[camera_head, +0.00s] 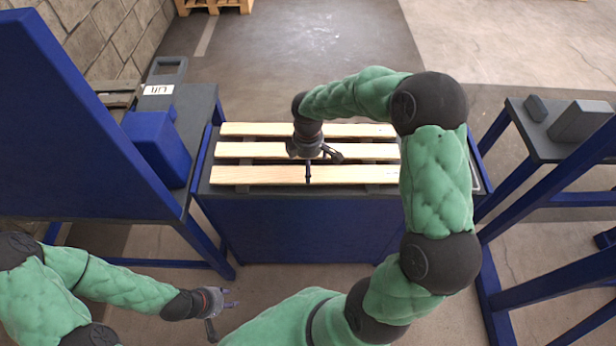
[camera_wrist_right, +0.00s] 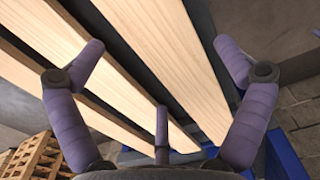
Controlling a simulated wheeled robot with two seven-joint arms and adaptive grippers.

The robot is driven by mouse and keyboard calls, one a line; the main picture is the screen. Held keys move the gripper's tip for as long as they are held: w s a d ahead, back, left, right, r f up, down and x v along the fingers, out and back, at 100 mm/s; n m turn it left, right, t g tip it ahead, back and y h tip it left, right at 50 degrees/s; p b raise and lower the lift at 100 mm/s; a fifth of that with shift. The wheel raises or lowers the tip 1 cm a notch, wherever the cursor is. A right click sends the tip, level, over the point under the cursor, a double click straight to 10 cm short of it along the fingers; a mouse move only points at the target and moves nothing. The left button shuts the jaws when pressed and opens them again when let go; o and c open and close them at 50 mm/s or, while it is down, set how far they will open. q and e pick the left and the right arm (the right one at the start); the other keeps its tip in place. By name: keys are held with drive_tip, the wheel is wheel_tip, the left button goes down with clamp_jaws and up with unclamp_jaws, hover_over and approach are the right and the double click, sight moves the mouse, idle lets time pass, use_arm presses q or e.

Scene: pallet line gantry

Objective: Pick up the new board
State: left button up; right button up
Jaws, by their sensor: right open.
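Three pale wooden boards lie side by side across the dark-topped blue workbench (camera_head: 300,225): a near board (camera_head: 250,174), a middle board (camera_head: 250,150) and a far board (camera_head: 255,130). Nothing marks which is the new one. My right gripper (camera_head: 322,164) is over the near and middle boards, pointing down, with its fingers spread and empty. In the right wrist view the open gripper (camera_wrist_right: 160,75) has a wide board (camera_wrist_right: 185,60) between its fingers, not gripped. My left gripper (camera_head: 229,304) is low at the left in front of the bench, fingers apart, holding nothing.
A side table (camera_head: 205,115) at the left carries a blue box (camera_head: 157,145) and a labelled plate. A stand (camera_head: 540,145) with grey blocks is at the right. A wooden pallet (camera_head: 213,5) lies on the far floor. The floor behind the bench is clear.

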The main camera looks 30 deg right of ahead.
wheel_tip(320, 180, down, 2)
drive_tip(key=shift+f, duration=0.2)
drive_tip(key=c, duration=1.2)
drive_tip(key=shift+r, duration=0.2)
